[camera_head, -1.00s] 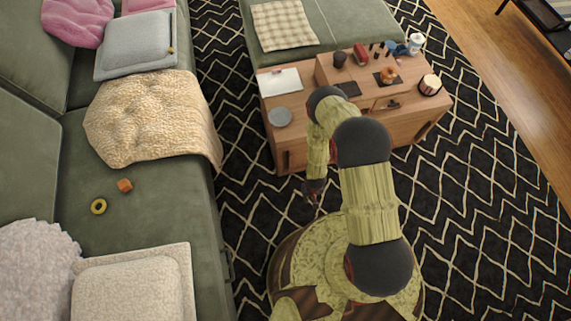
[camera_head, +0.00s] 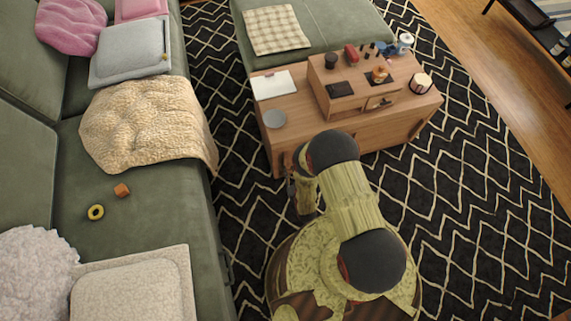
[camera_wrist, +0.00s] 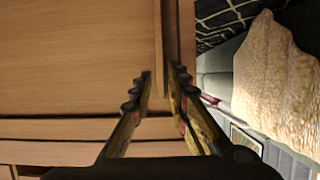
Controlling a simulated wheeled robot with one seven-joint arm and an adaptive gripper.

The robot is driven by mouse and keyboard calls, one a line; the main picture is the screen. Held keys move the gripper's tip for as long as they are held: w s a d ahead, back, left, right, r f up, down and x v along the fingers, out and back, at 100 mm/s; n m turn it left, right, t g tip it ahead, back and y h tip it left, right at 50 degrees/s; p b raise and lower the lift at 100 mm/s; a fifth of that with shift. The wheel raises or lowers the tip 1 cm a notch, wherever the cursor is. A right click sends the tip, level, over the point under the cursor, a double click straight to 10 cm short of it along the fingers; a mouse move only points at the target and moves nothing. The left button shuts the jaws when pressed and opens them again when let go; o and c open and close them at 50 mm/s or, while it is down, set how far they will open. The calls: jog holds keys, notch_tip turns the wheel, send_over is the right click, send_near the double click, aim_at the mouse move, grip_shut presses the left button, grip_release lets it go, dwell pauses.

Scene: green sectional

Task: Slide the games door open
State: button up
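The wooden cabinet (camera_head: 370,138) stands on the rug beyond my arm in the head view. Its front shows wooden door panels, and no label tells me which is the games door. My gripper (camera_head: 291,187) is low near the cabinet's left front end, partly hidden by my arm. In the wrist view my gripper (camera_wrist: 162,76) has its two fingers apart, with a narrow gap between the tips. A broad plain wooden panel (camera_wrist: 75,60) fills the left, and a narrow wooden strip runs up from the gap. I cannot tell whether the fingers touch it.
A clipboard (camera_head: 273,85), a grey plate (camera_head: 274,119) and several small items stand on the cabinet. A green sofa (camera_head: 150,215) with a cream throw (camera_head: 145,125) lines the left. Patterned rug (camera_head: 480,190) is open on the right.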

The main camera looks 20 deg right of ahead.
jog(key=b+x, duration=0.2)
jog(key=x, duration=0.4)
jog(key=shift+w+f, duration=0.3)
jog(key=shift+c, duration=0.7)
grip_shut()
